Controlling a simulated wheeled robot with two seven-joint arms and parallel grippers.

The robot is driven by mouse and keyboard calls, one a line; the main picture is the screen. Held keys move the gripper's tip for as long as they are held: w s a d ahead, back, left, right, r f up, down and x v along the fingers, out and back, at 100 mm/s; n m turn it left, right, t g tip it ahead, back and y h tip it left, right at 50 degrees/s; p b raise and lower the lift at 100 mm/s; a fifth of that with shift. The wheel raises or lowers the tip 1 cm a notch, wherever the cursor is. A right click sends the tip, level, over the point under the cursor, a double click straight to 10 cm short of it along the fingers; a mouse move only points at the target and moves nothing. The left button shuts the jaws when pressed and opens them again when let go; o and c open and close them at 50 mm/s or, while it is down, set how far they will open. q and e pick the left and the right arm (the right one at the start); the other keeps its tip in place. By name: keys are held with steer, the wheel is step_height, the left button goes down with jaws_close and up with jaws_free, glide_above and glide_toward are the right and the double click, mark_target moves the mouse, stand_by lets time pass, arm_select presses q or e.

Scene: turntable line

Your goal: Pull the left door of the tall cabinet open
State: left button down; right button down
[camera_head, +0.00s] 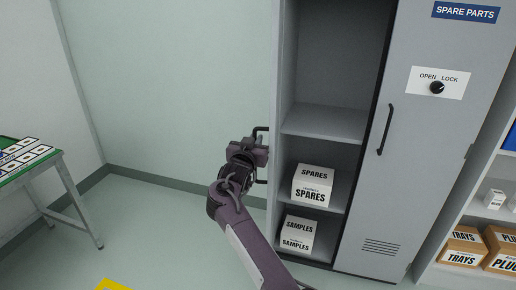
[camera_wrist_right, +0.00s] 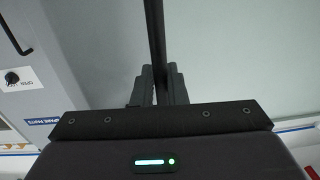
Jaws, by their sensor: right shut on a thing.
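The tall cabinet (camera_head: 325,122) stands on the right in the head view, its left half open to the shelves. The left door (camera_head: 276,80) is swung out toward me and shows almost edge-on. Its dark bar handle (camera_head: 262,129) sticks out to the left. My right gripper (camera_head: 261,155) is at this handle, shut on it. In the right wrist view the handle bar (camera_wrist_right: 155,40) runs between the two fingers (camera_wrist_right: 160,86). The right door (camera_head: 410,170) is closed, with a handle and an OPEN/LOCK knob (camera_head: 437,87). My left gripper is not in view.
A SPARES box (camera_head: 312,186) and a SAMPLES box (camera_head: 297,234) stand on the cabinet's lower shelves. A green-topped table (camera_head: 40,165) is at the left. An open rack with boxes (camera_head: 463,246) is at the right. Floor between table and cabinet is mostly clear.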

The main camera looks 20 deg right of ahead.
steer(key=shift+w+r, duration=0.1)
steer(key=shift+r, duration=0.1)
steer(key=c, duration=1.7)
jaws_free()
steer(key=shift+d, duration=0.1)
steer(key=shift+o, duration=0.8)
steer(key=shift+w+d+f, duration=0.1)
steer(key=shift+f, duration=0.05)
